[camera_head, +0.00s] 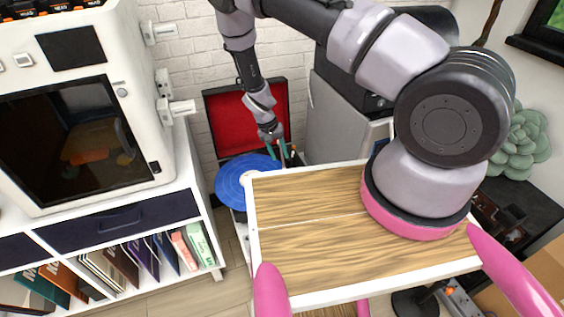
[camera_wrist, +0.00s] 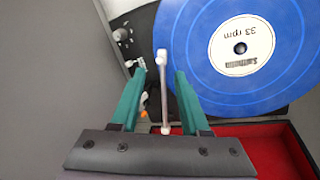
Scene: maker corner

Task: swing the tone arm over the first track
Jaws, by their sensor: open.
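The turntable is a case with an open red-lined lid (camera_head: 247,117), standing beyond the wooden tabletop in the head view. Its blue record (camera_head: 243,176) also fills the upper right of the wrist view (camera_wrist: 215,80), with a white "33 rpm" label. The thin silver tone arm (camera_wrist: 164,98) lies lengthwise between my fingers, its far tip at the record's left edge. I cannot tell whether that tip touches the record. My gripper (camera_wrist: 160,74) is open, teal fingers on either side of the tone arm with gaps. In the head view my gripper (camera_head: 277,150) is over the record's right side.
A wooden tabletop (camera_head: 310,240) with a white rim lies in front of the turntable. A white shelf unit with books and a large white machine (camera_head: 85,130) stand on the left. A grey cabinet (camera_head: 335,120) stands close right of the lid. A plant (camera_head: 522,138) is at far right.

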